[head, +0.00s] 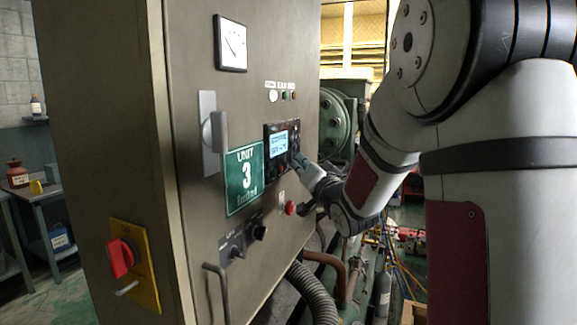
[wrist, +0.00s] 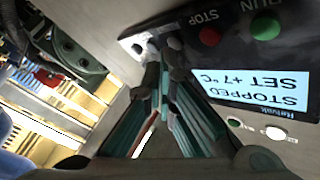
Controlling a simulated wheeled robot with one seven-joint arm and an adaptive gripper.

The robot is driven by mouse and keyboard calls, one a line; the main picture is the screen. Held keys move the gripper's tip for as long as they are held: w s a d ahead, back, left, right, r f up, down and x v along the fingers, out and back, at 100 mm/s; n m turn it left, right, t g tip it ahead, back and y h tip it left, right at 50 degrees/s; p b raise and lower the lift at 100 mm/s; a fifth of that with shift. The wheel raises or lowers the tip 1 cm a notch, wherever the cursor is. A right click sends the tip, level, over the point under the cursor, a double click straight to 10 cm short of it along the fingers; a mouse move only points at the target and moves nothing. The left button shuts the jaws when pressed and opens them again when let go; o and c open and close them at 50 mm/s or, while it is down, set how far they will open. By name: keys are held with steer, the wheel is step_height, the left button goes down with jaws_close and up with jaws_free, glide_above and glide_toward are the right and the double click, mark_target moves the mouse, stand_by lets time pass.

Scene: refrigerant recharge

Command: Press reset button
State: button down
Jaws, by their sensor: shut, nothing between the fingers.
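The controller panel (head: 281,143) is a dark unit on the cabinet face with a lit display. In the wrist view the display (wrist: 255,88) appears upside down and reads STOPPED, SET +7 °C. A red STOP button (wrist: 209,36) and a green RUN button (wrist: 265,28) sit beside it. My gripper (head: 301,160) is shut and empty at the panel's lower right. In the wrist view its fingertips (wrist: 163,75) are close to the panel; I cannot tell whether they touch it.
A red button (head: 291,208) and dark knobs (head: 258,232) are below the panel. A green UNIT 3 sign (head: 245,178) and a cabinet handle (head: 214,135) are to its left. A red rotary switch (head: 121,258) is on the cabinet's side. A corrugated hose (head: 316,291) runs below.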

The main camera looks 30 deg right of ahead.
steer(key=shift+s+d, duration=0.2)
steer(key=shift+s, duration=0.15)
steer(key=s+d+p, duration=0.1)
steer(key=s, duration=0.1)
steer(key=s+d+p, duration=0.1)
steer(key=s+d, duration=0.1)
stand_by(0.6)
stand_by(0.6)
steer(key=s+a+f+n+g, duration=0.2)
steer(key=s+a+n+g, duration=0.1)
steer(key=s+a, duration=0.4)
steer(key=s+a+f+n+g+y, duration=0.1)
steer(key=s+a+g, duration=0.5)
steer(key=s, duration=0.8)
steer(key=s+a+f+n+g+y, duration=0.1)
steer(key=s+a+f+n+g, duration=0.2)
steer(key=s+a, duration=0.7)
steer(key=shift+s+f+n+g, duration=0.25)
steer(key=shift+s+n+g, duration=0.25)
steer(key=shift+n+g, duration=0.4)
